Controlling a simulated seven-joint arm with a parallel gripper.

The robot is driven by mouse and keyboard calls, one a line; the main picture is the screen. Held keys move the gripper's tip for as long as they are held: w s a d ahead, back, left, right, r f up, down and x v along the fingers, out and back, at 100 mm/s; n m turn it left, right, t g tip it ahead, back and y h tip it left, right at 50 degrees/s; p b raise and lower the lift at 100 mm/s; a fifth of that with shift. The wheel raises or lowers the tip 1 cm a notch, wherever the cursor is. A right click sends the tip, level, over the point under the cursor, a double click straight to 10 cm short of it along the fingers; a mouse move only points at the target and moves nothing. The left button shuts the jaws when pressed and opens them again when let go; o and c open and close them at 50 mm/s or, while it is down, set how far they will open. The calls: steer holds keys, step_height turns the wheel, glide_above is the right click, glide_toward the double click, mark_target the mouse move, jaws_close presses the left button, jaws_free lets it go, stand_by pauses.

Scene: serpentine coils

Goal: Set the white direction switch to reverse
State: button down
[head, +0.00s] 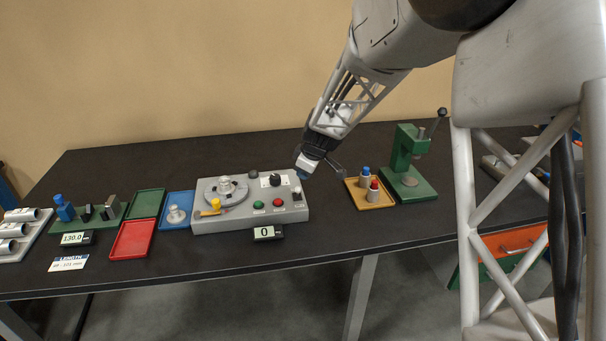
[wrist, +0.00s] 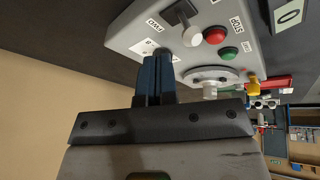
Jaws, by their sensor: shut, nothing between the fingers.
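The white direction switch (head: 297,190) sits at the right end of the grey control box (head: 250,220), beside the red button. In the wrist view the switch is a white-tipped lever (wrist: 192,36) on a black base, beside a label reading FWD. My gripper (head: 303,176) is above the box's back right corner, just behind the switch. In the wrist view its blue fingers (wrist: 156,62) are together, empty, and appear apart from the switch. They partly cover a white dial label (wrist: 155,50) on the box.
Red (head: 277,202) and green (head: 259,205) buttons are close to the switch. A black knob (head: 275,180) and a round turntable (head: 222,191) are also on the box. A tan tray (head: 388,200) with two pegs and a green press (head: 407,160) stand to the right.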

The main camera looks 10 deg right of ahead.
steer(key=w+d+v, duration=0.1)
steer(key=v, duration=1)
steer(key=shift+d+r, duration=0.25)
steer(key=shift+d, duration=0.15)
steer(key=shift+w, duration=0.1)
steer(key=s+a+r+m+h, duration=0.1)
steer(key=s+r+m, duration=0.2)
steer(key=s, duration=0.8)
steer(key=s+a+r+m, duration=0.1)
steer(key=s+r+m, duration=0.15)
steer(key=s, duration=0.75)
steer(key=s+f+m+h, duration=0.1)
steer(key=s+m, duration=0.2)
steer(key=s, duration=0.7)
steer(key=s+f+m+g, duration=0.1)
steer(key=s+f+m, duration=0.1)
steer(key=s, duration=0.8)
steer(key=shift+s+d+m+h, duration=0.2)
steer(key=shift+d+m+h, duration=0.15)
steer(key=shift+m, duration=0.3)
